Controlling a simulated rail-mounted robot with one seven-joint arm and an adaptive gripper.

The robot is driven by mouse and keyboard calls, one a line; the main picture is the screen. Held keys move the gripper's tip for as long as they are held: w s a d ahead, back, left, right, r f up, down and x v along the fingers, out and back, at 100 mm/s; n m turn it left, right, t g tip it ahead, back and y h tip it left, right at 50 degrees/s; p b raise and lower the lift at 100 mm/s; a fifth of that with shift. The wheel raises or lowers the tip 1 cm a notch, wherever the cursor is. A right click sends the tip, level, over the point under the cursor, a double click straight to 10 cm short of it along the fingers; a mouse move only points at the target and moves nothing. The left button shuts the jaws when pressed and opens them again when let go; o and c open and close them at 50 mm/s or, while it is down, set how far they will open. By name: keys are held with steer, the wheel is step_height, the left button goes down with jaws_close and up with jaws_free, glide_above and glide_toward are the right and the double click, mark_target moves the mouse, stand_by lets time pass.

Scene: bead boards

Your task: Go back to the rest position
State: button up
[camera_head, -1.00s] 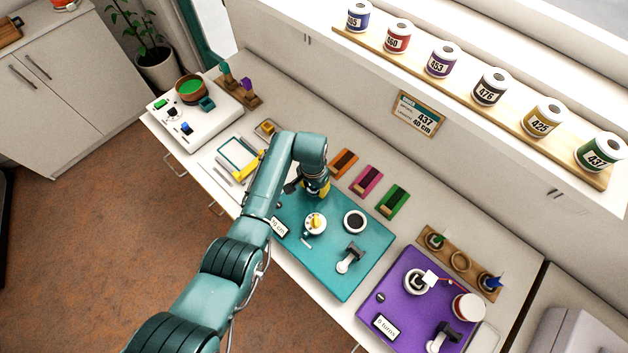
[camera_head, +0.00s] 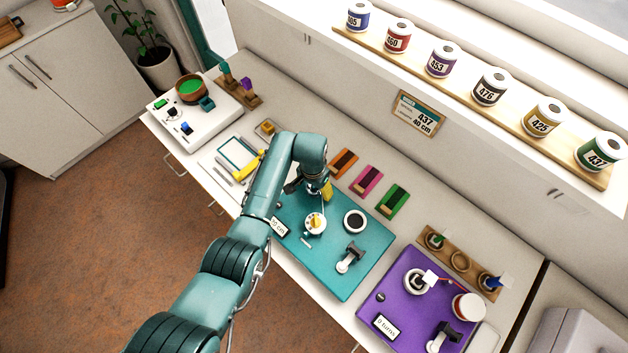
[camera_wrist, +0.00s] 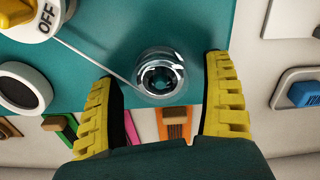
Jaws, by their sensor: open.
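My gripper (camera_head: 325,190) hangs over the back left part of the teal board (camera_head: 345,280). In the wrist view its two yellow ribbed fingers (camera_wrist: 160,68) stand wide apart with nothing held between them. A shiny metal ring (camera_wrist: 161,75) on the board shows between the fingertips; I cannot tell how far below them it is. A thin white thread runs from the ring toward the upper left. A white dial (camera_head: 315,223) with an orange-yellow knob sits on the board, and its "OFF" mark shows in the wrist view (camera_wrist: 47,18).
A dark-topped round part (camera_head: 354,221) and a black-handled lever (camera_head: 350,258) stand on the teal board. The purple board (camera_head: 400,310) is at the right. Orange, magenta and green blocks (camera_head: 367,181) lie behind. Numbered spools (camera_head: 490,88) line the shelf above.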

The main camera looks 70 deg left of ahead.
step_height(320, 180, up, 7)
steer(key=p, duration=0.6)
steer(key=shift+f, duration=0.25)
stand_by(0.4)
